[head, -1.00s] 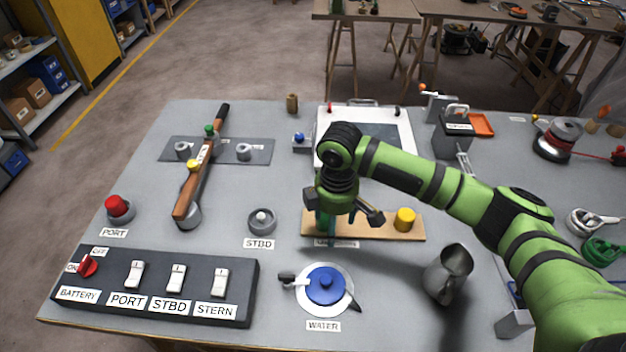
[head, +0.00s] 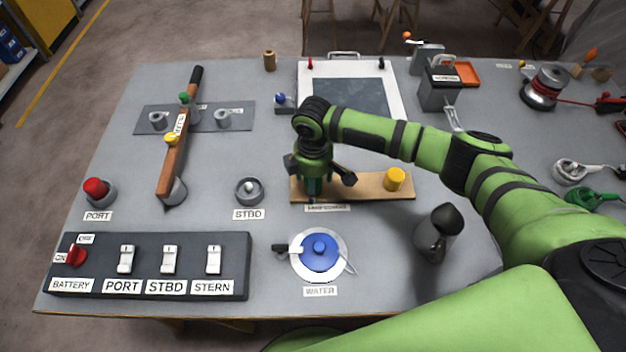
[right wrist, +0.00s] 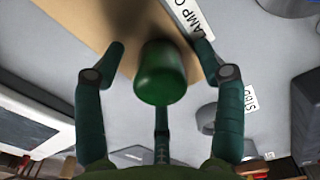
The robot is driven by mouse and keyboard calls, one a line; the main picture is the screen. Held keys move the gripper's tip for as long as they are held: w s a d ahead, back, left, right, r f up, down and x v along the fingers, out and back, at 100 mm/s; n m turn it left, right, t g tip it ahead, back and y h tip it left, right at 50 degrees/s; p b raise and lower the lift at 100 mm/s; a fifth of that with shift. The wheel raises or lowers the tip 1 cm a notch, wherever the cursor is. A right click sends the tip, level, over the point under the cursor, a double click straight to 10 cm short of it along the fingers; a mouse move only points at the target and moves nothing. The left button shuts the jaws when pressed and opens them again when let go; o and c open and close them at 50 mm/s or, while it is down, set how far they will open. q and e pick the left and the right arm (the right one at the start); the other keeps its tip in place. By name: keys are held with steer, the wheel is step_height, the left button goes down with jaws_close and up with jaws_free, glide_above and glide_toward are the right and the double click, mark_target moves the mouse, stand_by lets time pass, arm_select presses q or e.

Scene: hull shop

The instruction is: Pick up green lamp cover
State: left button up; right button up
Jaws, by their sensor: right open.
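The green lamp cover (right wrist: 160,73) is a short dark green cylinder standing on a wooden board, seen in the right wrist view. My right gripper (right wrist: 158,50) is open, with its fingers spread around the cover and gaps visible at the sides. In the head view my right gripper (head: 315,188) points down over the left end of the wooden board (head: 350,190), and hides the cover there. A yellow cover (head: 395,179) stands at the board's right end. My left gripper is not in view.
A red cover (head: 96,188) sits at PORT. The STBD lamp base (head: 249,190) stands left of the board. A blue-lidded WATER fitting (head: 319,253) and a metal jug (head: 437,235) stand in front. A switch panel (head: 150,265) is at front left.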

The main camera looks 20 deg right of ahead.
steer(key=shift+c, duration=1.2)
steer(key=c, duration=0.8)
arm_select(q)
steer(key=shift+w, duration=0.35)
arm_select(e)
steer(key=shift+o, duration=0.2)
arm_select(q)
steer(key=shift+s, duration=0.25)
arm_select(e)
steer(key=shift+r, duration=0.1)
steer(key=shift+r, duration=0.55)
step_height(320, 180, up, 3)
steer(key=shift+r+b, duration=0.1)
steer(key=shift+b, duration=0.5)
arm_select(q)
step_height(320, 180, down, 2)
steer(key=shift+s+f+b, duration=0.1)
steer(key=shift+b, duration=0.4)
arm_select(e)
steer(key=s+d+r, duration=0.1)
steer(key=s+r, duration=0.1)
steer(key=s, duration=0.1)
steer(key=s+d+r, duration=0.2)
steer(key=s, duration=0.2)
steer(key=s+d+r, duration=0.1)
steer(key=s+r, duration=0.1)
steer(key=s, duration=0.1)
steer(key=shift+s+d+r, duration=0.25)
steer(key=shift+s+r, duration=0.05)
steer(key=shift+s, duration=0.1)
